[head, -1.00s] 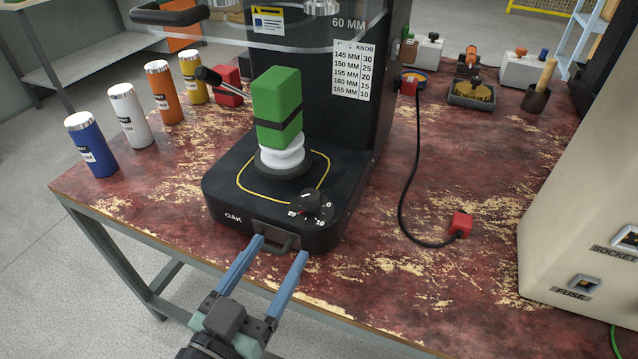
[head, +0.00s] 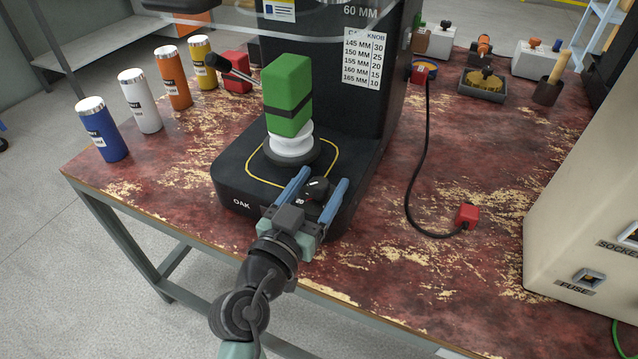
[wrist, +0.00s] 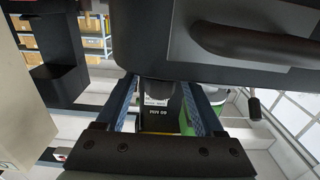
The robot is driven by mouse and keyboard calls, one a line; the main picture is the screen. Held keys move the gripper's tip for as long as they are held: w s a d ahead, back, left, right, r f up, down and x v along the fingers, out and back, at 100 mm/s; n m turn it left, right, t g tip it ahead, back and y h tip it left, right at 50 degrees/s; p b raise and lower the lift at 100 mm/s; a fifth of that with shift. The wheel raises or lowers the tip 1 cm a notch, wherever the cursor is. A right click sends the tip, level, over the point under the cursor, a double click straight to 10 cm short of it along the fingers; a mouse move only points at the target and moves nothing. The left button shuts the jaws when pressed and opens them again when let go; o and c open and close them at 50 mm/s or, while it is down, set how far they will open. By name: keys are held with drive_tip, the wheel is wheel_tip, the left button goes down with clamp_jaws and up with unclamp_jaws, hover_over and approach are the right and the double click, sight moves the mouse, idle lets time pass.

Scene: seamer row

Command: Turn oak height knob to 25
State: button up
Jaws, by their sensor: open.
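The oak height knob (head: 317,187) is a small black dial with a white pointer line, on the front right of the black OAK machine (head: 238,190). A "20" mark shows at its lower left; the rest of its scale is hidden by my gripper. My gripper (head: 323,176) is open, its two blue fingers on either side of the knob. I cannot tell whether they touch it. In the wrist view the fingers (wrist: 158,95) stand apart with a dark shape between them. The setting card (head: 363,60) on the machine's column pairs 150 MM with 25.
A green block (head: 287,95) stands on the machine's white round seat, behind the knob. A black lever (head: 225,66) sticks out left. Several tumblers (head: 140,101) stand left. A cable with a red plug (head: 467,216) lies right, and a beige cabinet (head: 590,200) stands beyond.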

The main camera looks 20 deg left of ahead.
drive_tip(key=shift+c, duration=0.2)
clamp_jaws()
drive_tip(key=shift+f+h+b, duration=0.15)
drive_tip(key=shift+h+b, duration=0.15)
drive_tip(key=shift+b, duration=0.35)
drive_tip(key=shift+f+m+h+b, duration=0.1)
drive_tip(key=shift+m+h+b, duration=0.2)
drive_tip(key=shift+m+b, duration=0.15)
drive_tip(key=m+h+b, duration=0.1)
drive_tip(key=b, duration=0.1)
drive_tip(key=m+h+b, duration=0.1)
drive_tip(key=b, duration=0.1)
drive_tip(key=shift+a+f+g+h, duration=0.1)
drive_tip(key=shift+a+g+h, duration=0.05)
drive_tip(key=shift+g+h, duration=0.2)
drive_tip(key=m+g+h+b, duration=0.1)
drive_tip(key=h+b, duration=0.1)
drive_tip(key=m+g+h+b, duration=0.1)
drive_tip(key=m+h+b, duration=0.1)
drive_tip(key=h, duration=0.1)
drive_tip(key=shift+r, duration=0.2)
drive_tip(key=shift+r+m+g+h+b, duration=0.1)
drive_tip(key=shift+m+g+h+b, duration=1.25)
drive_tip(key=shift+h, duration=0.4)
